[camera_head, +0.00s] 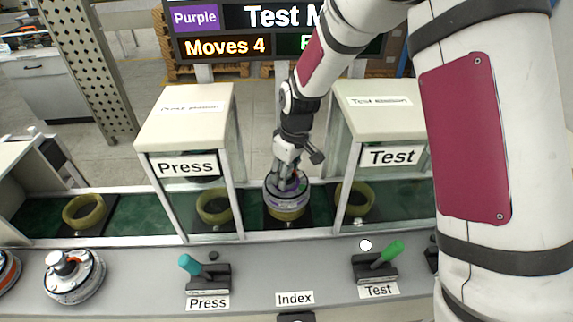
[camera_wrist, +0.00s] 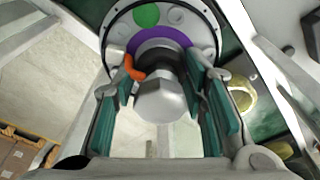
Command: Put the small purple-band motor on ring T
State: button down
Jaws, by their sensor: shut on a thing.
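The purple-band motor (camera_head: 285,200) is a round grey disc with a purple band, and in the wrist view its purple face (camera_wrist: 190,38) carries a green dot and an orange cable. My gripper (camera_head: 289,178) is shut on its central hub, with a finger on each side in the wrist view (camera_wrist: 165,85). The motor is upright, right above a yellow ring (camera_head: 287,214) between the Press and Test booths; I cannot tell whether they touch. Another yellow ring (camera_head: 355,201) lies inside the Test booth (camera_head: 373,103). No letter T is readable on any ring.
The Press booth (camera_head: 187,118) holds a yellow ring (camera_head: 213,207), and another ring (camera_head: 83,213) lies further left. A white motor (camera_head: 74,277) stands on the front ledge. Teal (camera_head: 190,264) and green (camera_head: 391,250) lever handles stand by the Press and Test labels. The sign reads Moves 4.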

jog(key=shift+f, duration=0.4)
jog(key=shift+f, duration=0.2)
jog(key=c, duration=1)
grip_release()
jog(key=r, duration=0.4)
jog(key=s+d+r, duration=0.1)
jog(key=r, duration=0.7)
jog(key=shift+s+d+r+b, duration=0.1)
jog(key=shift+s+d+b, duration=0.05)
jog(key=shift+b, duration=0.25)
jog(key=shift+s, duration=0.1)
